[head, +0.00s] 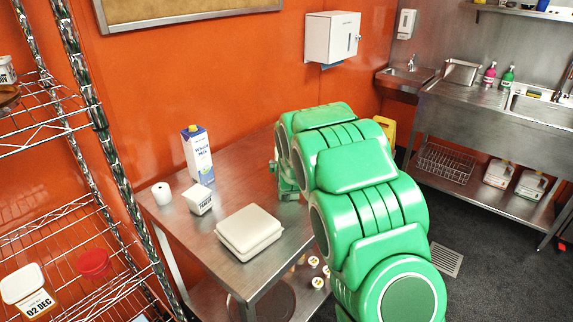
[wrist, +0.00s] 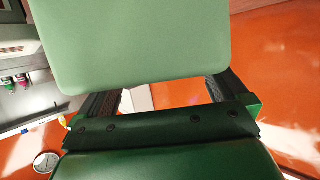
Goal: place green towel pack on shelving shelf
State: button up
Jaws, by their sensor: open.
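A pale green slab, seemingly the green towel pack (wrist: 140,45), fills the upper middle of the wrist view. It covers the ends of my gripper's fingers. My gripper (wrist: 160,96) is open, its dark fingers apart and running behind the slab. I cannot tell whether they touch it. In the head view my arm hides the pack and most of the gripper. The wire shelving (head: 105,130) stands at the left of the head view. Its upper shelf (head: 50,112) holds a container at the far left, and its lower shelf (head: 60,262) holds several items.
A steel table (head: 165,222) bears a milk carton (head: 197,155), a white roll (head: 161,193), a small white tub (head: 199,199) and a cream clamshell box (head: 249,232). A sink counter (head: 480,97) stands at right.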

jog(key=v, duration=0.9)
jog(key=shift+s, duration=0.15)
jog(key=s+d+r+g, duration=0.2)
jog(key=s+g, duration=0.3)
jog(key=s, duration=1.3)
jog(key=s+d+r+g, duration=0.2)
jog(key=s+r+g, duration=0.2)
jog(key=s, duration=1.5)
jog(key=s+d+r+g, duration=0.2)
jog(key=s+g, duration=0.4)
jog(key=s, duration=1.2)
jog(key=shift+s+d+r, duration=0.25)
jog(key=shift+d+r, duration=0.15)
jog(key=shift+w, duration=0.1)
